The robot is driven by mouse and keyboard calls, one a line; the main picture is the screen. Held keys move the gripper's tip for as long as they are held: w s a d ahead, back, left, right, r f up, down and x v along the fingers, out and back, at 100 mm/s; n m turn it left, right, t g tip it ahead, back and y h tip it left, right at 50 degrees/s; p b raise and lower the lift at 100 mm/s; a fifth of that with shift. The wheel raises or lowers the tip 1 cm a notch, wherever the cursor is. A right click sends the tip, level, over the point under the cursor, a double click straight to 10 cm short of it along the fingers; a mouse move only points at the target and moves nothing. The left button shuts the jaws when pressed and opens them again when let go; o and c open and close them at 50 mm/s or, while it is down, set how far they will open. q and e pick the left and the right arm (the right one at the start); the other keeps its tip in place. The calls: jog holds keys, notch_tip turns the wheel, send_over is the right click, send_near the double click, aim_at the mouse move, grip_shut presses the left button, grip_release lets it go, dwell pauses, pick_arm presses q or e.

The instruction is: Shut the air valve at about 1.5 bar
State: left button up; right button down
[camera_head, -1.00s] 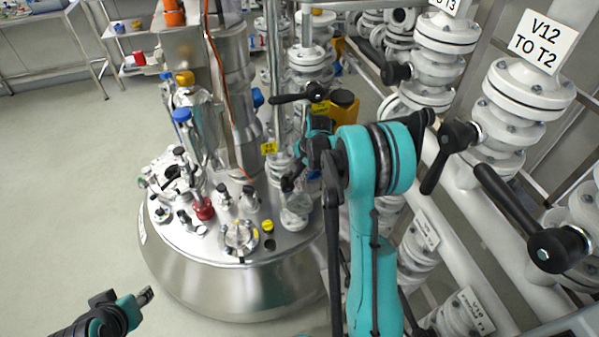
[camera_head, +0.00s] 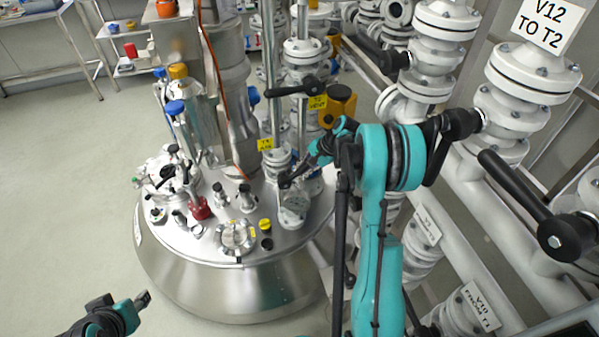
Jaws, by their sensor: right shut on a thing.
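My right gripper (camera_head: 287,180) reaches down over the lid of the steel vessel. Its dark fingers are small in the head view and shut on what looks like the air valve's handle, which they mostly hide. The pale valve body (camera_head: 293,208) stands on the lid just below the fingers. A yellow tag (camera_head: 265,144), its text too small to read surely, hangs just left of and above the gripper. My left gripper (camera_head: 143,300) is low at the left, over the floor and away from the vessel; its jaw opening is unclear. I cannot make out a pressure reading.
The steel vessel (camera_head: 232,288) carries glassware, a red fitting (camera_head: 200,209) and several ports. A black lever (camera_head: 295,89) stands behind the gripper. White flanged pipes with black handles (camera_head: 535,210) crowd the right. Open floor (camera_head: 60,190) lies left.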

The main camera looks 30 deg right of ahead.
pick_arm(q)
jog(key=shift+w+d+r, duration=0.1)
jog(key=shift+w, duration=0.05)
jog(key=c, duration=0.8)
jog(key=w+d+r+h, duration=0.1)
jog(key=w+d, duration=0.2)
jog(key=w+d+r, duration=0.2)
jog(key=d, duration=0.1)
jog(key=w+d+r+g+h, duration=0.1)
jog(key=w+d+r, duration=0.1)
jog(key=w+d, duration=0.1)
jog(key=shift+w+d+r+h, duration=0.1)
jog(key=shift+w+h, duration=0.2)
jog(key=shift+w, duration=0.05)
grip_shut()
jog(key=m+g+h, duration=0.2)
jog(key=g+h, duration=0.3)
jog(key=g, duration=0.1)
send_over(302, 167)
jog(key=a, duration=0.8)
notch_tip(302, 167, down, 6)
jog(key=x, duration=1)
jog(key=shift+s, duration=0.2)
